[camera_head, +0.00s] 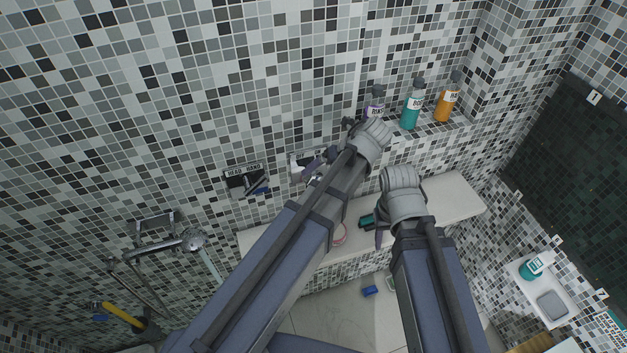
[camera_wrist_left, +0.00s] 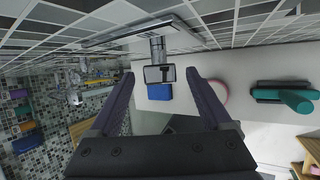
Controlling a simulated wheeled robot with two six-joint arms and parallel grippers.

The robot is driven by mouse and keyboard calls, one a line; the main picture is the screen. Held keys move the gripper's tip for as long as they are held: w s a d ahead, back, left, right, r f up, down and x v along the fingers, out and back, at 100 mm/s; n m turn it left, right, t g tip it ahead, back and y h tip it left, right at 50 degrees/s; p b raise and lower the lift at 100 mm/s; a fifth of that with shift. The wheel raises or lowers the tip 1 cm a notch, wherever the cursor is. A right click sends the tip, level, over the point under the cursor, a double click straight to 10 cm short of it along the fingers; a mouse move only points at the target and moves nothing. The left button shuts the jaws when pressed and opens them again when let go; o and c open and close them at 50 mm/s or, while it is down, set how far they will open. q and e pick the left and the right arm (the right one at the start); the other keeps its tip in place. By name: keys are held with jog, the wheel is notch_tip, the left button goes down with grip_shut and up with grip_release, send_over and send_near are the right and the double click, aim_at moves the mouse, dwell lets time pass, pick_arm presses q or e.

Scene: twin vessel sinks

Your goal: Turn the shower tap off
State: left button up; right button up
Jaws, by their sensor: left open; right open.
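The shower tap (camera_wrist_left: 160,73), a chrome stem with a small squared handle, sticks out from a wall plate (camera_wrist_left: 140,30) in the left wrist view. My left gripper (camera_wrist_left: 158,78) is open, with one dark finger on each side of the handle. Whether either finger touches it I cannot tell. In the head view my left gripper (camera_head: 321,165) is at the wall by the tap's plate (camera_head: 301,160), which it partly covers. A shower head (camera_head: 193,240) hangs at the left with a pale stream (camera_head: 211,266) below it. My right gripper (camera_head: 379,236) is above the bench, its fingers mostly hidden.
A plate with dark controls (camera_head: 246,181) is on the wall left of the tap. Purple (camera_head: 375,104), teal (camera_head: 412,105) and orange bottles (camera_head: 446,102) stand on a ledge. The white bench (camera_head: 452,198) holds a teal item (camera_head: 366,220) and a pink ring (camera_head: 339,235).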

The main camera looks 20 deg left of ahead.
pick_arm(q)
jog(key=b+x, duration=0.1)
jog(key=x, duration=0.1)
jog(key=shift+a+f, duration=0.2)
jog(key=shift+f, duration=0.2)
pick_arm(e)
notch_tip(320, 180, down, 2)
jog(key=shift+a+f, duration=0.15)
